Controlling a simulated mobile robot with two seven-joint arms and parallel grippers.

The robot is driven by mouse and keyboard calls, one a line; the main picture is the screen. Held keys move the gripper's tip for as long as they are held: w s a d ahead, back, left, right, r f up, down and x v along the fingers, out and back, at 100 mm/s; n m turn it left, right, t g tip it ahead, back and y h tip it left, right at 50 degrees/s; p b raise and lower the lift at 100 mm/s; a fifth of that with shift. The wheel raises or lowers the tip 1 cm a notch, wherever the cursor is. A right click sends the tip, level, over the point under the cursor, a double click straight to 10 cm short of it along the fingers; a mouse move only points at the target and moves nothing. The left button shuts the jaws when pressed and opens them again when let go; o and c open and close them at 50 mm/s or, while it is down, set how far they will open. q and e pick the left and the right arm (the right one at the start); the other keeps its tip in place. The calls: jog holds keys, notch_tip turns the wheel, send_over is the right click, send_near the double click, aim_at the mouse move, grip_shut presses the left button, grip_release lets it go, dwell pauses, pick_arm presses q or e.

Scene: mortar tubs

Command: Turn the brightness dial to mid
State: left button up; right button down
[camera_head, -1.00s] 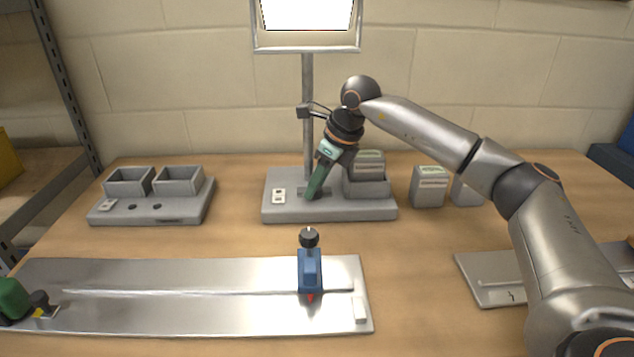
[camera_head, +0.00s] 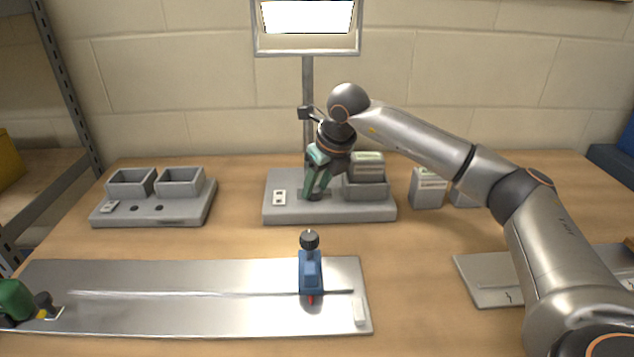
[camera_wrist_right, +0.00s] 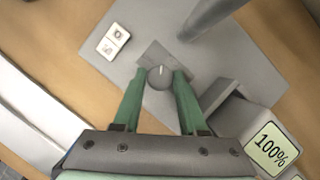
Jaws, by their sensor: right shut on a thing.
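The brightness dial (camera_wrist_right: 159,76) is a small dark round knob with a pale pointer line, on a grey plate on the lamp base (camera_head: 345,214). My right gripper (camera_wrist_right: 158,80) has its green fingers on either side of the dial, shut on it. In the head view the right gripper (camera_head: 316,192) reaches down to the base and hides the dial. The pointer line points nearly straight up in the wrist view. The lit lamp panel (camera_head: 307,16) stands on a post above the base.
More cards (camera_head: 428,187) stand to the right. A metal rail with a blue slider (camera_head: 310,272) lies in front. A two-bin tray (camera_head: 152,208) sits left.

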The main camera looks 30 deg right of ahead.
jog(key=m, duration=0.1)
jog(key=m+h, duration=0.1)
jog(key=m, duration=0.1)
jog(key=shift+a+r+m, duration=0.1)
jog(key=shift+a+m, duration=0.05)
jog(key=shift+m, duration=0.15)
jog(key=shift+m+g+h, duration=0.3)
jog(key=shift+m+h, duration=0.5)
jog(key=shift+m, duration=0.9)
jog(key=shift+c, duration=2.3)
grip_release()
jog(key=p+v, duration=0.1)
jog(key=v, duration=1.1)
jog(key=shift+a+r, duration=0.2)
